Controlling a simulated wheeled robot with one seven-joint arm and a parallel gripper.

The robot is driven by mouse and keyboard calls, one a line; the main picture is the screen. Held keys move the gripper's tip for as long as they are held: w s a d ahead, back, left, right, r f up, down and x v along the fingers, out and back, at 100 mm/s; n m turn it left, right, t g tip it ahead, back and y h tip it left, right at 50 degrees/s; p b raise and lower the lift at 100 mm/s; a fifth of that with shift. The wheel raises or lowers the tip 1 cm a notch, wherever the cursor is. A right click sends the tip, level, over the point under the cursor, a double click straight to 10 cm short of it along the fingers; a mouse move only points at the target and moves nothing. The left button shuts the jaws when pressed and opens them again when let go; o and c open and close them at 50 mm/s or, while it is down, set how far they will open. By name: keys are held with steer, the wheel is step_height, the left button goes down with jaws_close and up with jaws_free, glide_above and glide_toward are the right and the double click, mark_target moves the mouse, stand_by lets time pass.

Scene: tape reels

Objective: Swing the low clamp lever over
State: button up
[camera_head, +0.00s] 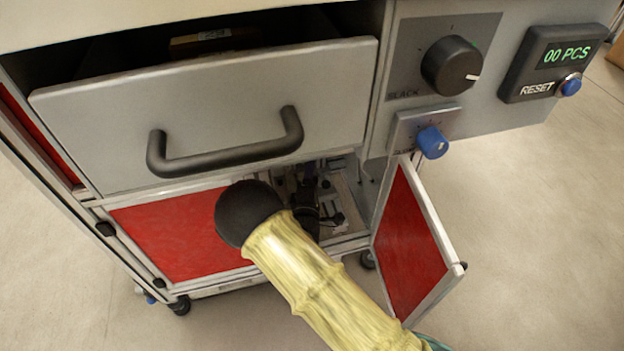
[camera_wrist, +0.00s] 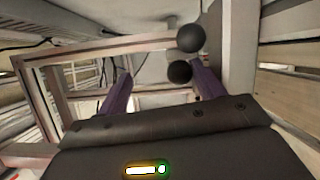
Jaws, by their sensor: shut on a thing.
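My gripper (camera_wrist: 160,78) reaches into the open lower compartment of the cabinet; its purple fingers show in the wrist view. Two black ball knobs are at its tips. The upper knob (camera_wrist: 190,38) is on a thin rod and stands free above the fingers. The lower knob (camera_wrist: 180,72) sits between the fingers, close against the right one, and my gripper is shut on it. The lever arm behind this knob is hidden. In the head view my gripper (camera_head: 308,196) is a dark shape in the opening, partly covered by my yellow-sleeved arm.
The red-panelled door (camera_head: 408,245) hangs open right of my arm. A grey drawer (camera_head: 215,110) with a dark handle is partly open above. A red panel (camera_head: 165,235) closes the left side. Pale frame bars (camera_wrist: 90,45) surround the fingers. The floor in front is clear.

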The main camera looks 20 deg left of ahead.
steer(key=shift+w+r, duration=0.1)
steer(key=shift+r, duration=0.35)
steer(key=shift+c, duration=0.2)
steer(key=o, duration=0.4)
steer(key=shift+s+d+r+p, duration=0.1)
steer(key=shift+s+r+p, duration=0.25)
steer(key=shift+s+p, duration=0.2)
steer(key=shift+s+r+p, duration=0.3)
steer(key=shift+s+p, duration=0.15)
steer(key=shift+s, duration=0.15)
steer(key=shift+s+d+r+p, duration=0.1)
steer(key=shift+s+r+p, duration=0.25)
steer(key=shift+s, duration=0.1)
steer(key=c, duration=0.4)
steer(key=s+d+r+p, duration=0.1)
steer(key=s+r+p, duration=0.2)
steer(key=s, duration=0.4)
steer(key=s+d+r+p, duration=0.1)
steer(key=s+r+p, duration=0.3)
steer(key=s+p, duration=0.2)
steer(key=shift+s+d, duration=0.4)
steer(key=shift+s, duration=0.25)
steer(key=shift+r+p, duration=0.1)
steer(key=shift+p, duration=0.45)
